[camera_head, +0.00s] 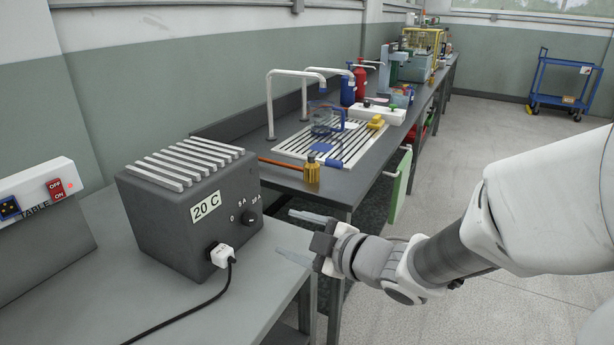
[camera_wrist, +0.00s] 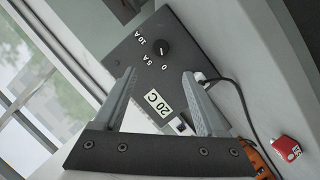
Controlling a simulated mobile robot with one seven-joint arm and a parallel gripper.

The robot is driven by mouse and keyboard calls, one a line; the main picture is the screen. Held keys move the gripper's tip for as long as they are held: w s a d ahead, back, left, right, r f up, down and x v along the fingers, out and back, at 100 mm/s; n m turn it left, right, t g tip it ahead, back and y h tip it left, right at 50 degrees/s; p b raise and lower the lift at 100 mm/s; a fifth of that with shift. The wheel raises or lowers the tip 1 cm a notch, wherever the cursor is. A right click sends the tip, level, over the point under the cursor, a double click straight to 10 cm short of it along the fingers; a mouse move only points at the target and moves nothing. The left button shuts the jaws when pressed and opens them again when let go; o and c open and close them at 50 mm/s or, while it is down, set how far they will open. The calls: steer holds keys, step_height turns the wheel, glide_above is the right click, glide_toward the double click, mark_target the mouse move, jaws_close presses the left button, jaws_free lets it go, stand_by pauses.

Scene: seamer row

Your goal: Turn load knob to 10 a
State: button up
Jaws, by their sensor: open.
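The load box (camera_head: 165,225) is a dark grey block with pale ribs on top, standing on the grey table. Its front face carries a small black round load knob (camera_head: 249,218), with the marks 0, 5 A and 10 A around it. In the wrist view the load knob (camera_wrist: 161,48) shows between and beyond my fingers, with a small light mark on it; I cannot tell surely which label it points at. My gripper (camera_head: 290,236) is open and empty, right of the box and apart from the knob. In the wrist view my gripper (camera_wrist: 158,75) has both fingers spread.
A white plug (camera_head: 221,256) with a black cable sits in the box's front, below the knob. A "20 C" label (camera_head: 206,206) is beside it. A switch panel (camera_head: 40,190) stands at the left. A long bench (camera_head: 350,180) with bottles and tools runs behind.

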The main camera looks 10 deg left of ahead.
mark_target(252, 220)
steer(key=b+x, duration=0.3)
steer(key=x, duration=0.9)
steer(key=shift+w+a+f, duration=0.1)
steer(key=shift+a+f, duration=0.05)
steer(key=shift+f, duration=0.05)
jaws_close()
